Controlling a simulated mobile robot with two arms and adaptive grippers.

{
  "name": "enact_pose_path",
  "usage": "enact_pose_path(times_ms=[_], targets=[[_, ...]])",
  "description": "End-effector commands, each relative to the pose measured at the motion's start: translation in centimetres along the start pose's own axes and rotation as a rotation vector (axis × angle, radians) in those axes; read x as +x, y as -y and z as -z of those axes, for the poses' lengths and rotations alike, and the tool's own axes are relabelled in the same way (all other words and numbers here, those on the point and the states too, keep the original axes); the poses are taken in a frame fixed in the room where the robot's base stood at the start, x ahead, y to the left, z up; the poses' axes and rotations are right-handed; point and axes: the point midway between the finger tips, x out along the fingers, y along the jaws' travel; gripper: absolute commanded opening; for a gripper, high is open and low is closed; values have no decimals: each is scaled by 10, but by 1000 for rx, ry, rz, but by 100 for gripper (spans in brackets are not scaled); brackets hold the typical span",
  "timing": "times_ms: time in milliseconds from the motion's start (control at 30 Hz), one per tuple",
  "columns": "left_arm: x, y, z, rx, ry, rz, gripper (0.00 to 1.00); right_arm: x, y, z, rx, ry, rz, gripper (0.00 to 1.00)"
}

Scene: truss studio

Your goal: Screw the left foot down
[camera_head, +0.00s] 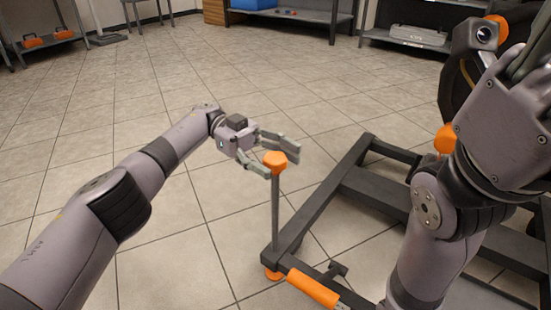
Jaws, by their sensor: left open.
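The left foot is a thin grey upright rod (275,215) with an orange knob (275,160) on top and an orange disc (273,273) at the floor. It stands at the near left corner of a dark base frame (318,200). My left gripper (281,158) is open, with its two fingers on either side of the knob, one behind and one in front; whether they touch it I cannot tell. My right gripper (530,60) is at the upper right, cut off by the picture's edge, and its jaws do not show clearly.
An orange sleeve (313,288) lies along the frame's front bar. Another orange knob (445,138) shows beside my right arm. Shelves (300,14) with a blue bin (253,4) stand at the back. The tiled floor left of the frame is clear.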

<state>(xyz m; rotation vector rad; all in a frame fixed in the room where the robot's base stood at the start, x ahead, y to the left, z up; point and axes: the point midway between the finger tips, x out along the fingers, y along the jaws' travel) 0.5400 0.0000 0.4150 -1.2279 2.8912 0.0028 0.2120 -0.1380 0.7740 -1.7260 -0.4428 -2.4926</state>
Motion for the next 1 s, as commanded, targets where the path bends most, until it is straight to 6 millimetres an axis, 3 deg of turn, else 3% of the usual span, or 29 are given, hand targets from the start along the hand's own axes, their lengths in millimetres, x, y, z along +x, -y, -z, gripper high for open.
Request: enact_pose_path(times_ms=[167, 633, 1000], targets=[[0, 0, 8, 3, 1, 1, 57, -1, -1, -2, 0, 5, -3, 40], [0, 0, 89, 2, 1, -1, 57, 0, 0, 0, 0, 1, -1, 40], [0, 0, 100, 0, -1, -1, 57, 0, 0, 0, 0, 1, 0, 40]])
